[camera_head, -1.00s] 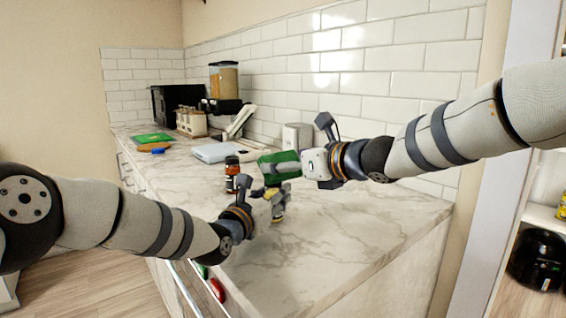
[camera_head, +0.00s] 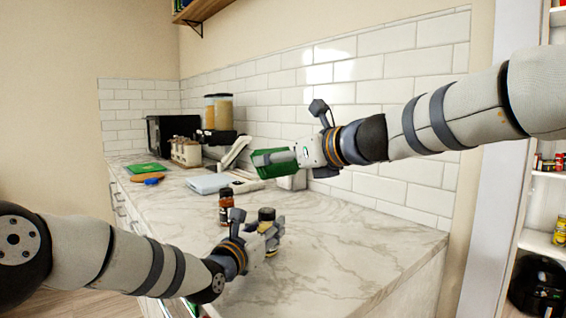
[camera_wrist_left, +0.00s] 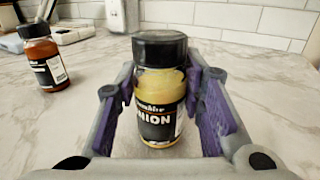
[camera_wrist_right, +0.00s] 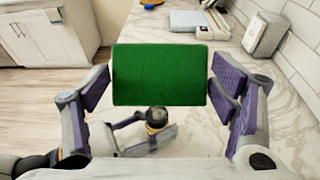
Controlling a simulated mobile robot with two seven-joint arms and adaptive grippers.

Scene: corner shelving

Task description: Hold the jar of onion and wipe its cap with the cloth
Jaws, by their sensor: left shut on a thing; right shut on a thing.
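The jar of onion has a black cap and yellow contents. It stands upright between the fingers of my left gripper (camera_head: 268,238), which is shut on it. Its cap (camera_head: 266,213) shows above the fingers, and its label faces the left wrist camera (camera_wrist_left: 158,120). I cannot tell whether its base touches the counter. My right gripper (camera_head: 284,160) is shut on the green cloth (camera_head: 268,165), a block-like piece, and holds it above the jar, apart from the cap. In the right wrist view the cloth (camera_wrist_right: 160,75) spans between the fingers, with the jar cap (camera_wrist_right: 156,117) below it.
A second jar with red-brown contents (camera_head: 226,208) stands left of the onion jar on the marble counter (camera_head: 340,232). The tiled wall (camera_head: 385,100) bounds the right side.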

